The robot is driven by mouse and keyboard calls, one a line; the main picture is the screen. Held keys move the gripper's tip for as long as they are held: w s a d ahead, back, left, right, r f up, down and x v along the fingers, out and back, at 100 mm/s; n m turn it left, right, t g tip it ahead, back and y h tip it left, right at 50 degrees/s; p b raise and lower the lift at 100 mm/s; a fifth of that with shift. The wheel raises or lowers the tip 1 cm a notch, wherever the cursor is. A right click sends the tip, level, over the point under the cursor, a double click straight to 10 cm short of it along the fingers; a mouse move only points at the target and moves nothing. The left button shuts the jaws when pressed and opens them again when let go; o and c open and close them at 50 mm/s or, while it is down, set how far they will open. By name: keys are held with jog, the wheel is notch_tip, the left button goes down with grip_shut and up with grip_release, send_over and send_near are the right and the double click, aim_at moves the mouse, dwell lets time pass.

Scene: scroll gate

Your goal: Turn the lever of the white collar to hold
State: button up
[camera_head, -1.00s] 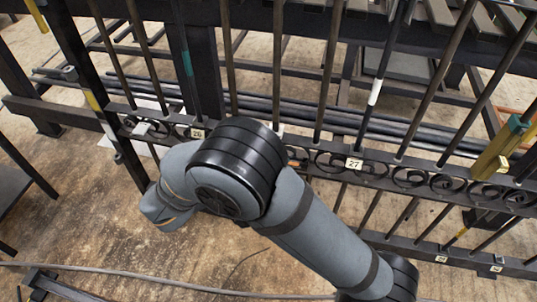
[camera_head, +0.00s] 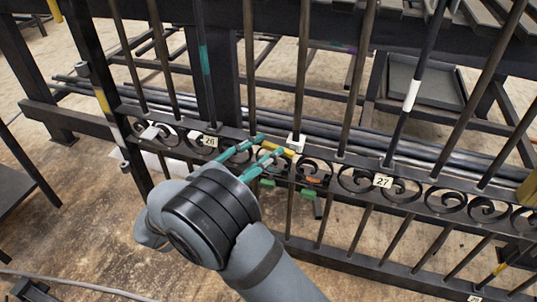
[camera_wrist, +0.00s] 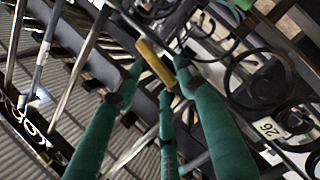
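The white collar (camera_head: 297,142) sits on an upright bar of the dark gate, just above the scrollwork rail. A short yellow lever (camera_head: 272,149) shows to the left of the collar. The lever also shows in the wrist view (camera_wrist: 154,60), running slantwise near the fingertips. My gripper (camera_head: 268,146) has teal fingers that reach toward the lever from the lower left. In the wrist view, my gripper's fingers (camera_wrist: 158,76) stand apart with the lever at their tips. I cannot tell whether they touch it. The collar is not clear in the wrist view.
The scrollwork rail carries a 26 plate (camera_head: 210,142) and a 27 plate (camera_head: 382,181). Upright bars stand close on both sides. Green tabs (camera_head: 308,193) and an orange piece (camera_head: 313,181) lie below the collar. A white band (camera_head: 411,95) marks another bar. Open floor lies in front.

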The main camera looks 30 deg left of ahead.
jog(key=shift+w+d, duration=0.1)
jog(key=shift+w, duration=0.85)
jog(key=shift+c, duration=1.4)
grip_shut()
